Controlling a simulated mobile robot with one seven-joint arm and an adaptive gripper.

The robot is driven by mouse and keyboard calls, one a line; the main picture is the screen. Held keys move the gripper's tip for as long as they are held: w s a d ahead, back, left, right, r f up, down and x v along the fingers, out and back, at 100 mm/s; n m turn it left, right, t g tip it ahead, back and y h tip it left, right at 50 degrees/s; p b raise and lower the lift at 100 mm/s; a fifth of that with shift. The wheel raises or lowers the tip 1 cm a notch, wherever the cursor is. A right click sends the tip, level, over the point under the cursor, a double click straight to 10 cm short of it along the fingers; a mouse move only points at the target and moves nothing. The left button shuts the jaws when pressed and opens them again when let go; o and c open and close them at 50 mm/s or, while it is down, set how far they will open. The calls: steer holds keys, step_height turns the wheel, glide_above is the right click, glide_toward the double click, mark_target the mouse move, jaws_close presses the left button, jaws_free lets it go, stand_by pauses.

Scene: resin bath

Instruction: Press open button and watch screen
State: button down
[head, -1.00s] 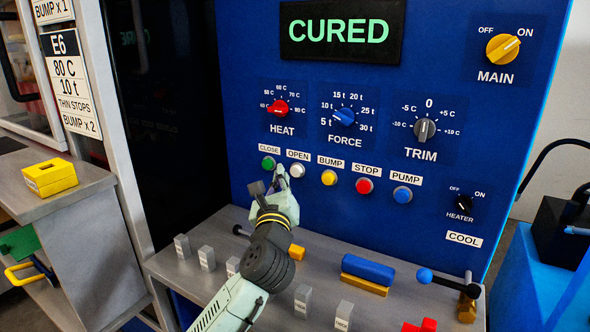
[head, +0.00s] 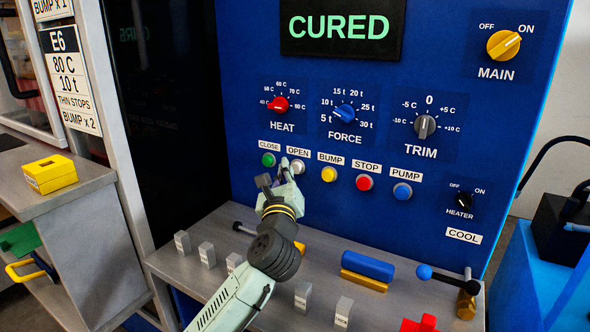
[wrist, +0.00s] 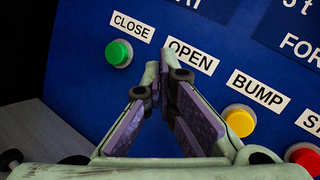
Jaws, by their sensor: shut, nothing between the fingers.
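The white OPEN button (head: 298,167) sits on the blue panel under its label, between the green CLOSE button (head: 268,160) and the yellow BUMP button (head: 329,174). My gripper (head: 285,170) is shut and empty, its fingertips just left of and below the OPEN button. In the wrist view my fingertips (wrist: 158,72) lie below the OPEN label (wrist: 190,55) and hide the button; I cannot tell whether they touch it. The screen (head: 340,27) at the top reads CURED in green letters.
A red STOP button (head: 364,182) and a blue PUMP button (head: 402,193) are further right. A grey ledge (head: 225,230) below carries several small grey blocks, a blue handle (head: 368,266) and a blue-knobbed lever (head: 424,272). A yellow block (head: 50,175) sits at left.

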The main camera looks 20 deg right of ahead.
steer(key=shift+d, duration=0.1)
stand_by(0.7)
steer(key=shift+w+d, duration=0.25)
